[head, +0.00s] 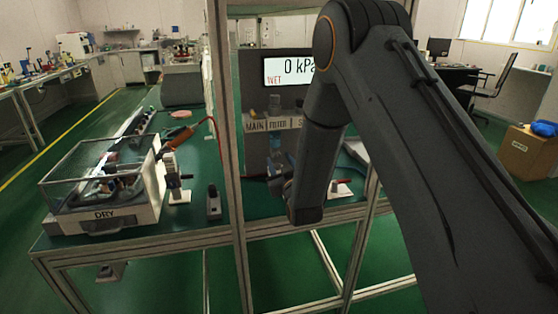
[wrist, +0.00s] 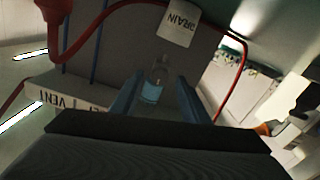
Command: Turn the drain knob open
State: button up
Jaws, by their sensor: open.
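A white label reading DRAIN (wrist: 180,22) shows upside down at the top of the wrist view. Below it, a small clear bowl with blue liquid (wrist: 152,92) sits between the blue fingers of my gripper (wrist: 160,82). The fingers are apart; I cannot tell whether either touches the bowl. No drain knob can be made out clearly. In the head view my gripper (head: 278,182) is low in front of the grey panel (head: 256,152), and my arm hides much of that panel.
A red handle (wrist: 62,22) and a VENT label (wrist: 75,103) are at left in the wrist view. A red tube (wrist: 240,75) curves at right. In the head view, a frame post (head: 228,150) stands left of my gripper. A DRY box (head: 105,215) sits farther left.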

jog(key=shift+w+a, duration=0.1)
jog(key=shift+w, duration=0.3)
grip_shut()
